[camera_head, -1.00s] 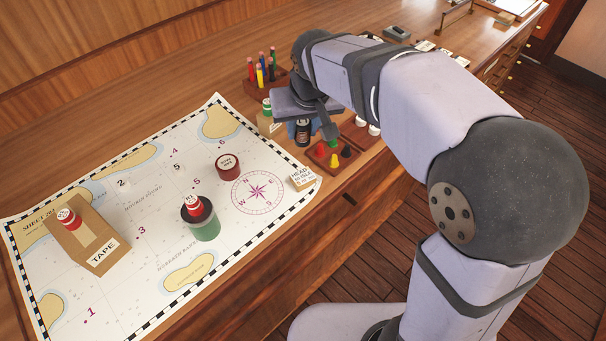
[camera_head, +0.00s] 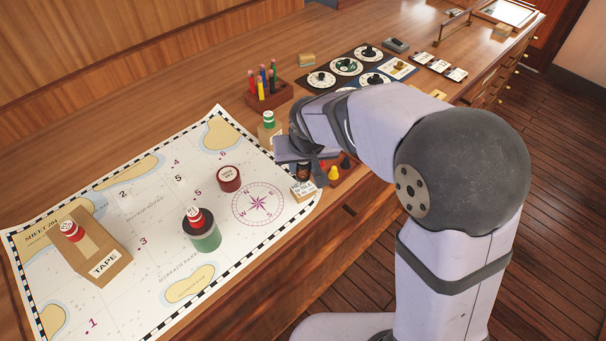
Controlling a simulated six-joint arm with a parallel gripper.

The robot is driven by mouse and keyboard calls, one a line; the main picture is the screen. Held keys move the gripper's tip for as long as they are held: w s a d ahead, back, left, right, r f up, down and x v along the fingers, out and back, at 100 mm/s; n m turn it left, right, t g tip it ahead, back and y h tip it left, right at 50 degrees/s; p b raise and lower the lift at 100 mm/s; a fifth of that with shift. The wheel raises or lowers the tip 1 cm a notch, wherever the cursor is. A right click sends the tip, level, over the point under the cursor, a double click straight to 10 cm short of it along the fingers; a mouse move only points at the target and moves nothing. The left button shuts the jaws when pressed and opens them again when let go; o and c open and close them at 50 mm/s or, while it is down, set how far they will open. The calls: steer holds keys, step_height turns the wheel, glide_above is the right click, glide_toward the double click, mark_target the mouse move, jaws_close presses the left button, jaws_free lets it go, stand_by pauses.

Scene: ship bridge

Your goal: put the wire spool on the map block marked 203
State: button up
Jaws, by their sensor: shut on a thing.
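My gripper (camera_head: 304,158) is over the right edge of the chart, beside the compass rose, seen from behind. It is shut on a small dark cylinder (camera_head: 303,173), mostly hidden by the gripper; this may be the wire spool, but I cannot tell for sure. The held cylinder is just above or behind a small labelled block (camera_head: 303,191) at the chart's right edge. I cannot read 203 on any block; the chart (camera_head: 150,270) itself reads SHEET 204.
A dark red round tin (camera_head: 229,179), a green cylinder with a red-topped item (camera_head: 205,237) and a TAPE box (camera_head: 92,250) stand on the chart. A pen rack (camera_head: 268,95) and a green-topped item (camera_head: 268,118) stand behind. Yellow and red pegs (camera_head: 333,173) are right of the gripper.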

mark_target(303, 176)
steer(key=shift+f+p, duration=0.3)
steer(key=shift+f, duration=1.8)
steer(key=shift+f, duration=0.2)
steer(key=o, duration=1.1)
steer(key=shift+c, duration=0.2)
steer(key=shift+r, duration=0.15)
steer(key=shift+r, duration=0.15)
steer(key=b+v, duration=0.2)
steer(key=v, duration=0.9)
steer(key=shift+s+r, duration=0.25)
steer(key=shift+r, duration=0.1)
